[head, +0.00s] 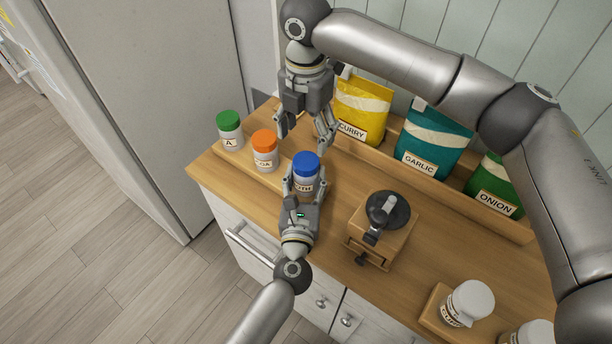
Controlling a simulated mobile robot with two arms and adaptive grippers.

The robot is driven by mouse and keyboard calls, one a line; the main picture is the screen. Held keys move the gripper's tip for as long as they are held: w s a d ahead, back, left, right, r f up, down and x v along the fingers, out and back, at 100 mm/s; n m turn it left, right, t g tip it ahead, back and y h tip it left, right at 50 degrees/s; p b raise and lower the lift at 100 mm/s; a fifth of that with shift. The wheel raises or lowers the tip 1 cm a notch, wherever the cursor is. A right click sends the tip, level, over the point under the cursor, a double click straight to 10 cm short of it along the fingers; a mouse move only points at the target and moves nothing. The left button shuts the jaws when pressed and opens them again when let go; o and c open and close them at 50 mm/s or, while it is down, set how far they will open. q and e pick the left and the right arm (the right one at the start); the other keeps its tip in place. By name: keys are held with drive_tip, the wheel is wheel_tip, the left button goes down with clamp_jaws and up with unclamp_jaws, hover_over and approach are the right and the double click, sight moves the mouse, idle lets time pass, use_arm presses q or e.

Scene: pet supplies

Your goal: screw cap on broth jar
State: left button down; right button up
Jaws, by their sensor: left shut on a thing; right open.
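The broth jar (305,184) stands upright on the wooden counter, its label partly hidden by gripper fingers. A blue cap (306,164) sits on top of the jar; whether it is screwed tight cannot be told. My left gripper (304,182) comes from the near side and is shut on the jar's body, below the cap. My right gripper (304,135) is open and empty, pointing down just behind and above the blue cap, apart from it.
Left of the jar stand an orange-capped jar (265,151) and a green-capped jar (229,131). Yellow curry (362,108), teal garlic (433,138) and green onion (496,186) bags line the back. A wooden grinder (383,228) stands right; white-lidded jars (467,303) are at front right.

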sight(306, 160)
drive_tip(key=n, duration=0.6)
use_arm(q)
drive_tip(key=shift+f, duration=0.1)
use_arm(e)
drive_tip(key=n, duration=0.6)
drive_tip(key=shift+n, duration=0.4)
drive_tip(key=shift+f, duration=0.1)
drive_tip(key=shift+f, duration=3.95)
